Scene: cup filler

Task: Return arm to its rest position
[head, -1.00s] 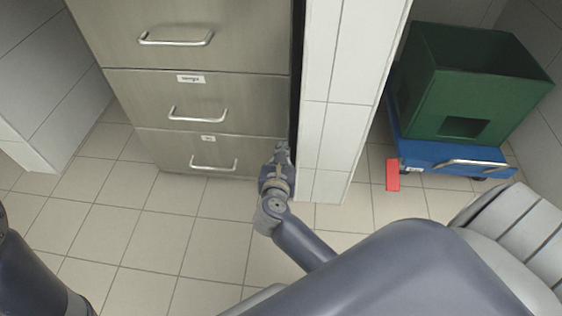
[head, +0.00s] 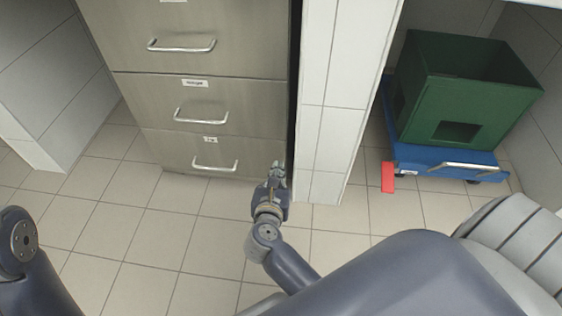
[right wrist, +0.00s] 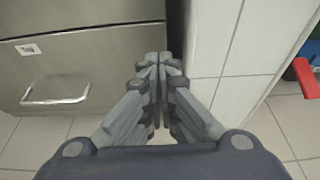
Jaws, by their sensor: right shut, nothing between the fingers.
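My right gripper (head: 277,172) is in the middle of the head view, in front of the lower right corner of a metal drawer cabinet (head: 222,135). It is shut and empty. In the right wrist view the right gripper (right wrist: 158,65) has its fingers together, pointing at the cabinet's right edge. My left arm shows at the lower left of the head view, but its gripper is out of the picture.
The cabinet's drawers are closed, with bar handles (head: 215,165). A white tiled wall end (head: 335,130) stands right of it. A green bin (head: 465,95) sits on a blue wheeled cart (head: 440,157) with a red piece (head: 388,177). The tiled floor (head: 140,235) is clear.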

